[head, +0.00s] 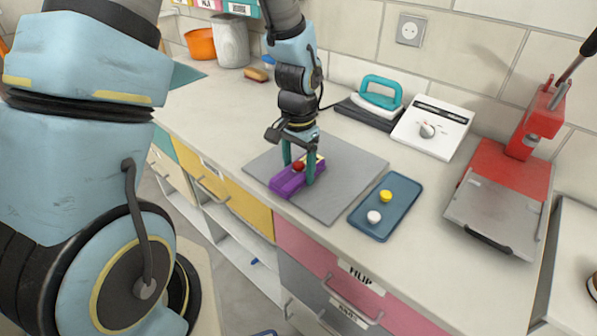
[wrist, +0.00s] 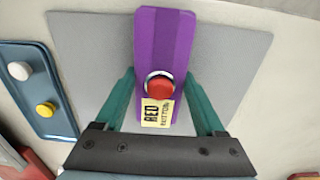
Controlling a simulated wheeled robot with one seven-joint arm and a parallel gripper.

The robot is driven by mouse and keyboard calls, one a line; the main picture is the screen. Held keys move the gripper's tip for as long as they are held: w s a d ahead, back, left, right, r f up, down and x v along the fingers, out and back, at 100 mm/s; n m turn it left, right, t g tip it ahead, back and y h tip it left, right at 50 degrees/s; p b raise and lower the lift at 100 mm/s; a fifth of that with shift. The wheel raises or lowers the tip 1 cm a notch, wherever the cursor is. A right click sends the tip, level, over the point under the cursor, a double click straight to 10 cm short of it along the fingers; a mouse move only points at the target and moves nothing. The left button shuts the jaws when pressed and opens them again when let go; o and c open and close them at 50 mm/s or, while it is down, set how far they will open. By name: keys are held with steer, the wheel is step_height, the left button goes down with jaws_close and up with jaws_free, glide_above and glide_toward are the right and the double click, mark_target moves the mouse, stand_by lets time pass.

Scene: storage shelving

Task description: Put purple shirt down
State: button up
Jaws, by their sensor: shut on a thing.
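I see no shirt. A purple block-shaped thing (head: 288,183) with a red button on top is over the grey mat on the counter. In the wrist view the purple thing (wrist: 165,42) has a yellow label reading "RED BUTTON" beside the red button (wrist: 160,87). My gripper (head: 302,166) points down, its teal fingers on either side of the purple thing, shut on it. The fingers also show in the wrist view (wrist: 160,75). I cannot tell whether the purple thing touches the mat or is slightly above it.
The grey mat (head: 350,175) has free room around the purple thing. To its right is a blue tray (head: 377,222) with a yellow and a white round piece. Behind are a teal-handled iron-like thing (head: 378,95) and a white device (head: 433,130). A red press (head: 500,170) stands right.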

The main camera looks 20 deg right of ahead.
step_height(320, 180, up, 9)
steer(key=shift+b, duration=1.1)
steer(key=shift+d+r, duration=0.1)
steer(key=shift+r, duration=0.2)
steer(key=n, duration=0.1)
steer(key=n+b, duration=0.1)
steer(key=n, duration=0.1)
steer(key=d+n+b, duration=0.1)
steer(key=shift+w, duration=0.3)
steer(key=n, duration=0.1)
steer(key=n+b, duration=0.1)
steer(key=n, duration=0.1)
steer(key=n+b, duration=0.1)
steer(key=shift+w+d, duration=0.3)
steer(key=shift+d, duration=0.05)
steer(key=n, duration=0.2)
steer(key=n+b, duration=0.1)
steer(key=n, duration=0.1)
steer(key=shift+w+d+b, duration=0.15)
steer(key=shift+d+b, duration=0.15)
steer(key=shift+d, duration=0.05)
steer(key=f+n, duration=0.2)
steer(key=f, duration=0.1)
steer(key=f+n, duration=0.2)
steer(key=f, duration=0.1)
steer(key=d+f+n, duration=0.1)
steer(key=f+n, duration=0.1)
steer(key=f, duration=0.1)
steer(key=shift+w+f, duration=0.15)
steer(key=shift+w, duration=0.05)
